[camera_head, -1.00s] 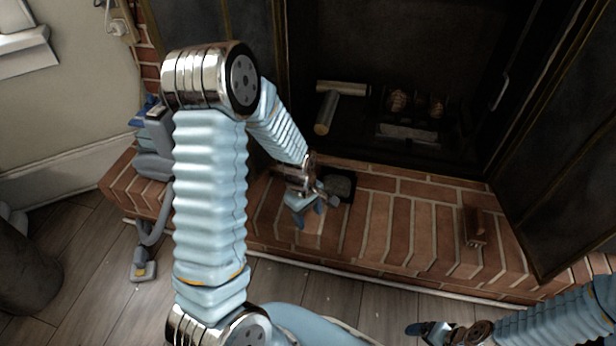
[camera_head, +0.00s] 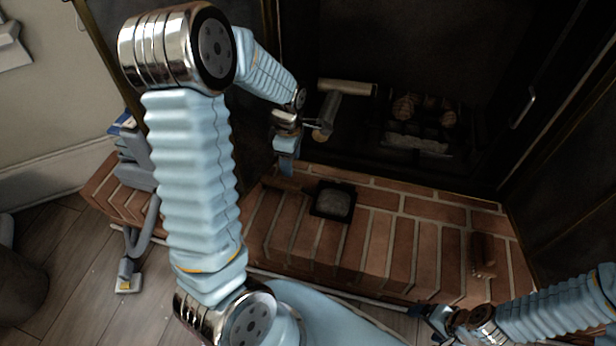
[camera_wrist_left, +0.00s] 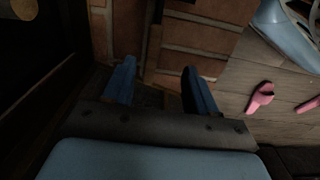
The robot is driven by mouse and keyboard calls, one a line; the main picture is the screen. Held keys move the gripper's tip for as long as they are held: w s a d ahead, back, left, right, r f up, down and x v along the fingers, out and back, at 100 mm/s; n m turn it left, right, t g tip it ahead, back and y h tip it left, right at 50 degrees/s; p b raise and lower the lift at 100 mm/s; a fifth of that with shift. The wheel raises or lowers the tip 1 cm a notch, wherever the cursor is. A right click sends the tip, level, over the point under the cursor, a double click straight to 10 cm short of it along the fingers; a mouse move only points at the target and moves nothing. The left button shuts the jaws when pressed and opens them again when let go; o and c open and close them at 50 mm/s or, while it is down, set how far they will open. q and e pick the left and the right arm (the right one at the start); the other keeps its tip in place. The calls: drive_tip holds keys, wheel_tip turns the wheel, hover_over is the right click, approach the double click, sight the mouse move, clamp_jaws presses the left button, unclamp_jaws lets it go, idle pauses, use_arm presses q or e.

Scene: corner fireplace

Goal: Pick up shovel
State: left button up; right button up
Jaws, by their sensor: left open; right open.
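The shovel (camera_head: 333,203) lies on the brick hearth, with a dark square pan that is grey inside. Its handle seems to run left from the pan, toward the area below my left gripper. My left gripper (camera_head: 286,168) is above the hearth, left of the pan, pointing down. Its two blue fingers (camera_wrist_left: 160,74) are spread apart with nothing held between them. I cannot clearly make out the shovel in the dark left wrist view. My right gripper (camera_head: 432,318) is open at the lower right, in front of the hearth and away from the shovel.
The open fireplace (camera_head: 418,145) with logs (camera_head: 347,87) is behind the hearth (camera_head: 395,245). A brown object (camera_head: 482,252) lies at the hearth's right. A vacuum cleaner (camera_head: 134,172) stands at the left. Pink slippers (camera_wrist_left: 260,97) lie on the wooden floor.

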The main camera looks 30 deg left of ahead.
sight(292, 184)
use_arm(q)
drive_tip(key=f, duration=0.2)
drive_tip(key=f+b, duration=0.1)
drive_tip(key=f, duration=0.5)
drive_tip(key=shift+w+a+f+b, duration=0.15)
drive_tip(key=shift+w+f+b, duration=0.1)
drive_tip(key=shift+w+b, duration=0.15)
drive_tip(key=f+b, duration=0.1)
drive_tip(key=f, duration=0.4)
drive_tip(key=shift+a+f, duration=0.2)
drive_tip(key=c, duration=1)
drive_tip(key=shift+r, duration=0.1)
drive_tip(key=shift+c, duration=0.2)
use_arm(e)
drive_tip(key=f, duration=0.2)
drive_tip(key=shift+w+a+f, duration=0.25)
drive_tip(key=shift+w+f, duration=0.15)
use_arm(q)
drive_tip(key=shift+r, duration=0.1)
